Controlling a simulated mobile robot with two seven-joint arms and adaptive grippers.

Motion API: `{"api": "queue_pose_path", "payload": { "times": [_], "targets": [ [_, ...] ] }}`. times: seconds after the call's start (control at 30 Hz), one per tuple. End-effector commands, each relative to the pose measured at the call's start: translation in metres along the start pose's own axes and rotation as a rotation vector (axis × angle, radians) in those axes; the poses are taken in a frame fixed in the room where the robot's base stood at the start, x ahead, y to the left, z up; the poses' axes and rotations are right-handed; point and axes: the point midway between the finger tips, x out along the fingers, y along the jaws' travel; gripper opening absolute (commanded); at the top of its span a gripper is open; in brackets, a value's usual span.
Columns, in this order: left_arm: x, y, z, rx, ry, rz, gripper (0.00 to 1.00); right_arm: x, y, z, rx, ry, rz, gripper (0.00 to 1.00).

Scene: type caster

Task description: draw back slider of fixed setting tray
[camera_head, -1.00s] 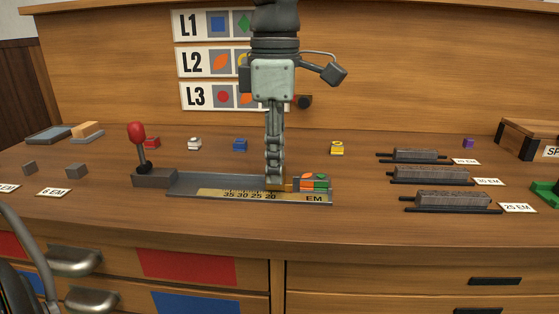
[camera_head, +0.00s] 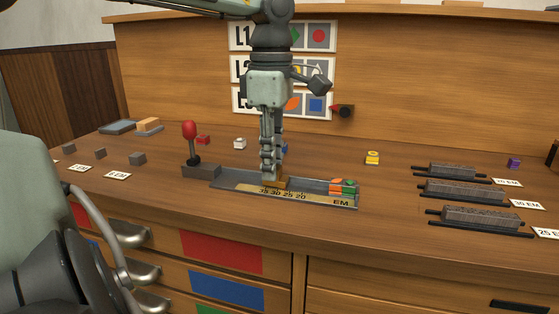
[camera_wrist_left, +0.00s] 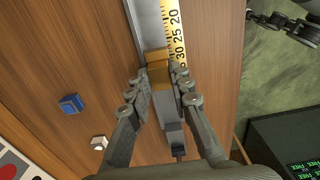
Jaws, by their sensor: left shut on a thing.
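The fixed setting tray (camera_head: 232,186) is a long grey channel with a yellow scale strip marked 35 to 20 and EM. Its brass slider (camera_head: 282,183) stands across the channel near the 30 mark. It also shows in the left wrist view (camera_wrist_left: 158,73). My left gripper (camera_head: 269,178) points down with its fingers shut around the slider. Two coloured type blocks (camera_head: 343,187), orange and green, lie at the tray's right end, apart from the slider. My right gripper (camera_wrist_left: 265,18) seems to show small beyond the table edge in the wrist view; its fingers are unclear.
A red-knobbed lever (camera_head: 190,143) stands at the tray's left end. Dark bars on rails (camera_head: 480,218) lie to the right. The table in front of the tray is clear.

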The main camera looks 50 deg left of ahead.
Motion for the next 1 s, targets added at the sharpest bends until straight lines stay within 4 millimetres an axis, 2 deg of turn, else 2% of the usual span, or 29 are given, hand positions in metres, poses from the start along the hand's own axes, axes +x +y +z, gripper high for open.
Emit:
{"api": "queue_pose_path", "payload": {
  "times": [0.07, 0.1, 0.23, 0.5, 0.63, 0.77, 1.0],
  "targets": [
    [-0.004, 0.004, 0.001, -0.001, -0.004, 0.015, 0.0, -0.001, 0.0, 0.0, 0.0, 0.0, 0.0, 0.4],
    [-0.004, 0.003, 0.001, -0.001, -0.005, 0.015, 0.25, -0.001, 0.0, 0.001, 0.0, -0.001, 0.0, 0.4],
    [-0.003, 0.003, 0.001, 0.0, -0.003, 0.011, 0.41, -0.001, 0.001, 0.003, 0.0, -0.004, 0.002, 0.4],
    [-0.001, 0.001, 0.001, 0.0, -0.001, 0.005, 0.41, 0.0, 0.009, 0.008, -0.005, -0.012, 0.014, 0.4],
    [-0.009, 0.001, 0.001, -0.001, -0.002, 0.006, 0.41, 0.0, 0.008, 0.007, -0.005, -0.011, 0.013, 0.4],
    [-0.03, 0.002, 0.001, 0.0, -0.003, 0.009, 0.41, 0.0, 0.007, 0.006, -0.004, -0.009, 0.012, 0.4],
    [-0.082, 0.002, 0.001, -0.001, -0.003, 0.009, 0.41, 0.0, 0.006, 0.005, -0.003, -0.008, 0.01, 0.4]
  ]
}}
